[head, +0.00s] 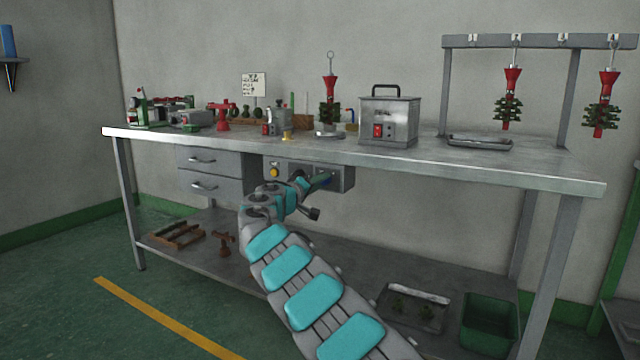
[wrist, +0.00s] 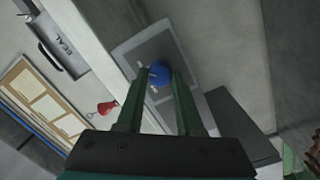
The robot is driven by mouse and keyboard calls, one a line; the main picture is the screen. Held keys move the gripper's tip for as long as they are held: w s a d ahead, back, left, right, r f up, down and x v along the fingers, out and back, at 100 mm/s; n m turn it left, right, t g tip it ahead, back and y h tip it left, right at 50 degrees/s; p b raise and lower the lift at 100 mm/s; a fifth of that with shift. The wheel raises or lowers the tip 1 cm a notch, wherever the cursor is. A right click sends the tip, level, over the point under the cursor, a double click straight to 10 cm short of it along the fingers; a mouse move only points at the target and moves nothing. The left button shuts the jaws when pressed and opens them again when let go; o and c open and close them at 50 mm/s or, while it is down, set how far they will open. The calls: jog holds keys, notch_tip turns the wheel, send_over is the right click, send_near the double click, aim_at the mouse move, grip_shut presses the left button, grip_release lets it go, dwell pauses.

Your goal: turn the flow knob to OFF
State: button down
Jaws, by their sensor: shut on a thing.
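The flow knob looks to be the round blue knob (wrist: 160,74) on a light grey panel face in the wrist view. My gripper (wrist: 161,80) has its two long green fingers on either side of this knob and is shut on it. A small pale mark shows at the knob's near edge; I cannot read an ON or OFF label. In the head view my gripper (head: 320,181) reaches the front of the grey control box (head: 346,178) under the bench top. The blue knob is mostly hidden there by the fingers and wrist.
A yellow knob (head: 274,172) sits on the same box, left of my gripper. Two drawers (head: 210,172) are further left. The bench top (head: 520,165) overhangs the box and carries tools and a metal machine (head: 389,118). The lower shelf (head: 340,255) is below my arm.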

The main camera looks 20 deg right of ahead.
jog(key=shift+n, duration=0.3)
jog(key=shift+s+d+f+n+t+p, duration=0.1)
jog(key=shift+n+t+p, duration=0.35)
jog(key=shift+n+p, duration=2.8)
jog(key=shift+f+n+t+p, duration=0.1)
jog(key=shift+n+t+p, duration=0.4)
jog(key=shift+n, duration=5.35)
jog(key=c, duration=0.5)
grip_release()
jog(key=shift+c, duration=0.2)
